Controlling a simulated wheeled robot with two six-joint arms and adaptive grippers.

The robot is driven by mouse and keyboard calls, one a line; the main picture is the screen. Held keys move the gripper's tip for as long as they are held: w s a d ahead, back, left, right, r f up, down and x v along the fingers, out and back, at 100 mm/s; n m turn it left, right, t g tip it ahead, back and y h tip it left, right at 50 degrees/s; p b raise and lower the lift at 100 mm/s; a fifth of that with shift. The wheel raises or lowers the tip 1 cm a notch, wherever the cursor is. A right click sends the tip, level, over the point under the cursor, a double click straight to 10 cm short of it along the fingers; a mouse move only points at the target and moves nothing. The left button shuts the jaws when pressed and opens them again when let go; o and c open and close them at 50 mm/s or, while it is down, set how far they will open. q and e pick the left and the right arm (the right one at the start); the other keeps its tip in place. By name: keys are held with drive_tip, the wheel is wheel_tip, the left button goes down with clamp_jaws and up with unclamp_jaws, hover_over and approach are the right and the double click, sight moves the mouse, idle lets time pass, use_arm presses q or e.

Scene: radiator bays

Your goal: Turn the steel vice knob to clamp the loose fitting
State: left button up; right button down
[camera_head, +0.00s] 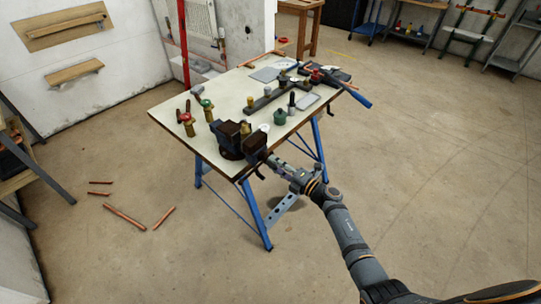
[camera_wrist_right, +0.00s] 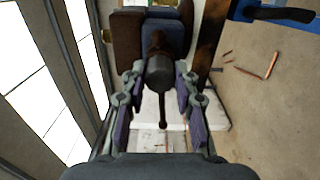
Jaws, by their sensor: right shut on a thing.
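The dark brown vice (camera_head: 230,146) is mounted at the near corner of the white-topped workbench. A small brass-coloured fitting (camera_head: 246,129) shows at its jaws; I cannot tell how firmly it sits. My right gripper (camera_head: 272,160) reaches in from the right at the vice's front end. In the right wrist view the steel knob (camera_wrist_right: 160,74) lies between the two fingers of my right gripper (camera_wrist_right: 160,92), which is shut on it. A thin bar hangs down below the knob. The vice body (camera_wrist_right: 135,35) shows behind it. My left gripper is not in view.
The workbench (camera_head: 180,105) carries valves with red and green handles (camera_head: 186,118), a green pot (camera_head: 280,117) and a blue-handled tool (camera_head: 355,97). Copper pipes (camera_head: 124,217) lie on the floor at left.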

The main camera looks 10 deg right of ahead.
drive_tip(key=m+p, duration=0.2)
drive_tip(key=m, duration=0.2)
drive_tip(key=m+p, duration=0.2)
drive_tip(key=m, duration=0.2)
drive_tip(key=shift+f+m, duration=0.2)
drive_tip(key=shift+m, duration=0.2)
drive_tip(key=c, duration=1.3)
unclamp_jaws()
drive_tip(key=shift+s, duration=0.1)
drive_tip(key=shift+o, duration=0.5)
drive_tip(key=shift+d+r, duration=0.1)
drive_tip(key=shift+d, duration=0.05)
drive_tip(key=n+b, duration=2.1)
drive_tip(key=n, duration=0.9)
drive_tip(key=shift+r+b, duration=0.1)
drive_tip(key=shift+b, duration=0.3)
